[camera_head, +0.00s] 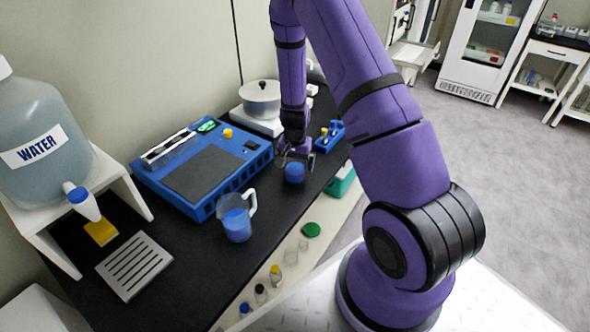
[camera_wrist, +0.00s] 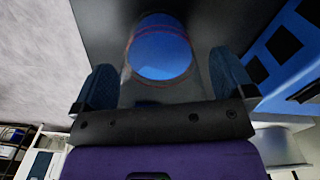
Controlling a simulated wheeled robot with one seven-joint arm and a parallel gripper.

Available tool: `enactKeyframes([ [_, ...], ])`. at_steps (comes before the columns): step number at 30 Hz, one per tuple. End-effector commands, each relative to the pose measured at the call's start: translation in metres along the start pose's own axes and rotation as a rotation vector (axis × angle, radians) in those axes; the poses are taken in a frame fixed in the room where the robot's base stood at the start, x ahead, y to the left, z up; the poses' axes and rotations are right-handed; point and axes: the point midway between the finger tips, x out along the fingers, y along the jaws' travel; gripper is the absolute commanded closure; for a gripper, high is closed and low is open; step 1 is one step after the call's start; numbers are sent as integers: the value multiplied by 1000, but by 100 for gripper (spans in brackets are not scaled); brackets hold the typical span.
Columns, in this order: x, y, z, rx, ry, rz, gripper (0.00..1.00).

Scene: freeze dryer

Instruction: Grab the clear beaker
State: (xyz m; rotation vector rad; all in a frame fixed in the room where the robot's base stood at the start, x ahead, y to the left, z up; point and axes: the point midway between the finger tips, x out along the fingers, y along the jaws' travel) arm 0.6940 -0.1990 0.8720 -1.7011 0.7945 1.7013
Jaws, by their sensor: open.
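A small clear beaker with blue liquid (camera_head: 294,174) stands on the black bench top near its front edge. In the wrist view, the beaker (camera_wrist: 160,50) shows its round rim and blue contents between the two fingers. My gripper (camera_head: 295,157) is open, with its fingers close around the beaker's upper part. In the wrist view, my gripper (camera_wrist: 162,72) has one dark blue finger on each side of the beaker, with gaps beside it. Whether a finger touches the glass cannot be told.
A handled jug of blue liquid (camera_head: 237,226) stands left of the beaker. A blue machine (camera_head: 205,168) lies behind. A blue rack (camera_head: 329,136) and a white device with a pot (camera_head: 262,100) are nearby. A water tank (camera_head: 40,135) is far left.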

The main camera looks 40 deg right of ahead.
Motion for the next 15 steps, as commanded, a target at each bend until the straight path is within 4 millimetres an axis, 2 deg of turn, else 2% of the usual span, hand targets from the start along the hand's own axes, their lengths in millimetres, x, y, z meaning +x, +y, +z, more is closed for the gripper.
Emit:
enactKeyframes([
  [3, 0, 0, 0, 0, 0, 0, 2],
  [10, 0, 0, 0, 0, 0, 0, 55],
  [15, -1, 0, 0, 0, 0, 0, 58],
])
